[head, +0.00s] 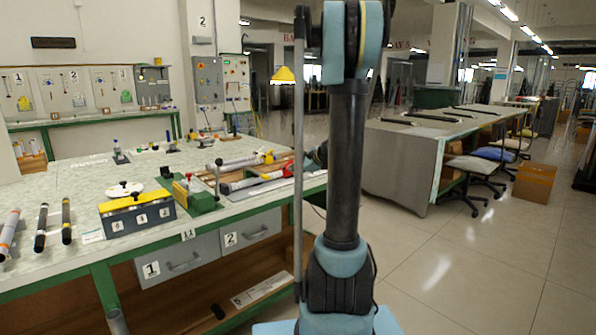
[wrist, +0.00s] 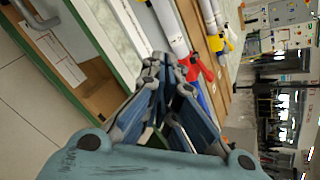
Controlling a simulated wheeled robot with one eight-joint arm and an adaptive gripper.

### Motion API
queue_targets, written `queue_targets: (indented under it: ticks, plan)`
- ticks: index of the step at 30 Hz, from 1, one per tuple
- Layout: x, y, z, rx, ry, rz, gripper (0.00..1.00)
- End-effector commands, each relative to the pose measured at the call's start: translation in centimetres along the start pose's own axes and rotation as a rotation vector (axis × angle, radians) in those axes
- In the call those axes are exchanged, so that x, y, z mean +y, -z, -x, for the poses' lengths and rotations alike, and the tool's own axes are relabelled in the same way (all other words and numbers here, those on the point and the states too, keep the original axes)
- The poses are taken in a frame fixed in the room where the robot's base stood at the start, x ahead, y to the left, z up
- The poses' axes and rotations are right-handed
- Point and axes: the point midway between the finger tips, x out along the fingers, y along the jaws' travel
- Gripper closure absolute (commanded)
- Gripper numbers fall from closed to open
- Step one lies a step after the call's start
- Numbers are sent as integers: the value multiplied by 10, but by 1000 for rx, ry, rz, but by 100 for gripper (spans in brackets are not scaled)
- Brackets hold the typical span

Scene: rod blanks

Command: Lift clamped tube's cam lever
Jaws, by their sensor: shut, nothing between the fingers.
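Two pale tubes lie side by side on a wooden board on the bench. The nearer tube (wrist: 171,30) has a red clamp part with a lever (wrist: 196,68) and a blue part beside it; the red part also shows in the head view (head: 281,171). The farther tube (wrist: 208,14) has a yellow clamp part (wrist: 219,43). My gripper (wrist: 161,62) is shut and empty, its fingertips just beside the red part in the wrist view. I cannot tell whether they touch it. In the head view my arm largely hides the gripper.
A green vise-like fixture (head: 198,194) and a dark numbered box (head: 138,217) stand left of the tubes. Several rods lie at the bench's left end. Drawers (head: 180,263) sit under the green front edge. The floor (head: 465,260) to the right is open.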

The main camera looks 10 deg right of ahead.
Motion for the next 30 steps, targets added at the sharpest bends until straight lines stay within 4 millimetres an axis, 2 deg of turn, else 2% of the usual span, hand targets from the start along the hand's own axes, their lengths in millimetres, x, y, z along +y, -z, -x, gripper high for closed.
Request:
queue_targets:
  ticks: [6,15,22,30]
  plan:
    - [-36,31,-24,-34,88,-195,100]
    - [-73,76,-51,-93,194,-446,100]
    - [-86,96,-60,-122,236,-553,100]
    - [-88,100,-61,-129,245,-574,100]
